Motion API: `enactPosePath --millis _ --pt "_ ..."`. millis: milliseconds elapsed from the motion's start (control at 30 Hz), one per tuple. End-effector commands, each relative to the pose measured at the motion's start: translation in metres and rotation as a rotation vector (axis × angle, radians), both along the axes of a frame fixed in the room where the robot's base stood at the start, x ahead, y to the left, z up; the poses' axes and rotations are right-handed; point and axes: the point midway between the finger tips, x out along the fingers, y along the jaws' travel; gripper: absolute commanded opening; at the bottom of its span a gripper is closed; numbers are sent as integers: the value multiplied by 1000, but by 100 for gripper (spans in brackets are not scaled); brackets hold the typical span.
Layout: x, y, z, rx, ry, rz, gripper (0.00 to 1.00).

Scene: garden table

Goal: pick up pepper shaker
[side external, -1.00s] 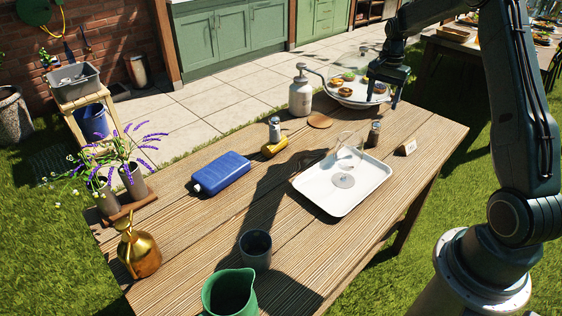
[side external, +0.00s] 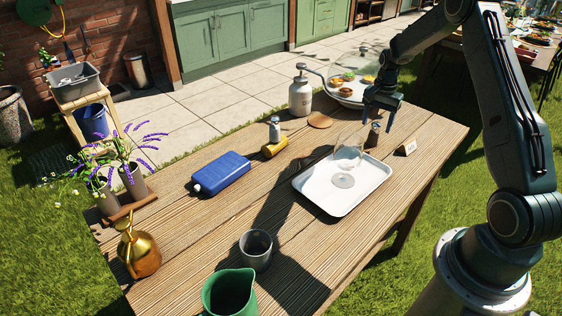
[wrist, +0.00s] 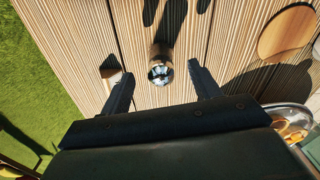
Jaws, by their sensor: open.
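The pepper shaker (side external: 373,137), small and dark with a metal top, stands upright on the wooden table, just behind the white tray. In the wrist view the shaker (wrist: 160,68) shows from above, its shiny round top between my two fingers. My gripper (side external: 380,119) is open and just above the shaker, its fingers pointing down. In the wrist view the fingers of my gripper (wrist: 160,88) are spread to either side, with visible gaps to the shaker. A second, paler shaker (side external: 274,130) stands farther left on the table.
The white tray (side external: 318,195) holds a clear glass (side external: 349,152) close to the shaker. A small card (side external: 406,148) stands to its right. A round wooden coaster (side external: 320,120), a pump bottle (side external: 300,95) and a covered food stand (side external: 346,98) are behind. A blue bottle (side external: 222,173) lies farther left.

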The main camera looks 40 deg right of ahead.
Motion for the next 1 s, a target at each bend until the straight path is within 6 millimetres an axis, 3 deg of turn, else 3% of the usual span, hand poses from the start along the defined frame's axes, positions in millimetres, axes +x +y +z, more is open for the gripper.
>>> enactPosePath --millis 333,733,1000 --pt "0 0 -7 0 0 0 62" --pt "1 -2 -48 1 1 0 62" --pt "1 -2 -55 -1 -1 0 62"
